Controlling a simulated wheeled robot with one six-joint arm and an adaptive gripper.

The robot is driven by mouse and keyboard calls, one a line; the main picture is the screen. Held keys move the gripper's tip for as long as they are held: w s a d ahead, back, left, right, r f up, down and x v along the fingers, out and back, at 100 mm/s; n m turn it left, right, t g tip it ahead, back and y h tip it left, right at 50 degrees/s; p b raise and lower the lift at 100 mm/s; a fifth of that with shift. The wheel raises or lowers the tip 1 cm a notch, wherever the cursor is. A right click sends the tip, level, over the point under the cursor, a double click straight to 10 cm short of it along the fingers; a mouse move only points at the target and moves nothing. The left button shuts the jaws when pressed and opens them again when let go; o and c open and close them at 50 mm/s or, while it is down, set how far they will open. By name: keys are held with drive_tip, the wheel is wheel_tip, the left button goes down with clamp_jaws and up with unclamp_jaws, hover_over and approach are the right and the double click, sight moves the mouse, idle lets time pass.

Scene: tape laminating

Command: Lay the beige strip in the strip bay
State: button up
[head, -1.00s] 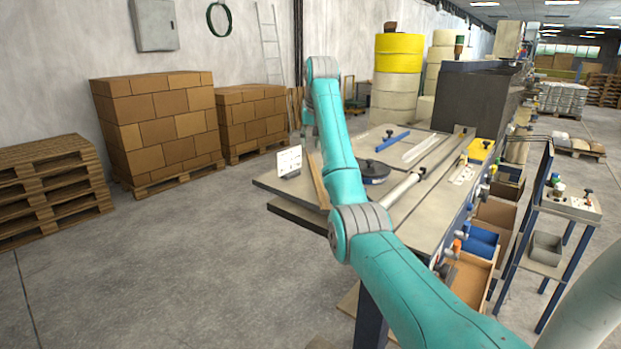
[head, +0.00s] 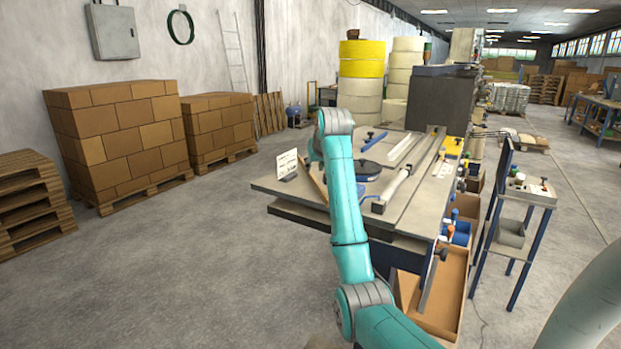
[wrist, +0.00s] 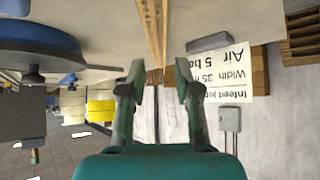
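A long tan, wood-coloured strip (head: 312,180), which looks like the beige strip, lies on the workbench (head: 279,187), partly hidden by my arm in the head view. In the wrist view, which is upside down, the strip (wrist: 153,28) runs away from near my fingertips, roughly in line with the gap between them. My gripper (wrist: 159,72) is open, its two fingers well apart and neither seen touching the strip. In the head view my gripper is hidden behind my arm. I cannot tell which part of the bench is the strip bay.
A dark round disc (head: 367,167), a roller with a handle (head: 392,190), a blue bar (head: 377,137) and a pale bar (head: 402,148) lie on the bench. A small printed sign (head: 287,164) stands at its left edge.

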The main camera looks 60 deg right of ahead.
drive_tip(key=shift+w+r+x, duration=0.1)
drive_tip(key=shift+w+x, duration=0.05)
drive_tip(key=shift+x, duration=0.85)
drive_tip(key=shift+w+r+x, duration=0.1)
drive_tip(key=shift+w+x, duration=0.05)
drive_tip(key=shift+x, duration=0.8)
drive_tip(key=shift+w+r+x, duration=0.1)
drive_tip(key=shift+w+x, duration=0.05)
drive_tip(key=shift+x, duration=0.85)
drive_tip(key=shift+a, duration=0.1)
clamp_jaws()
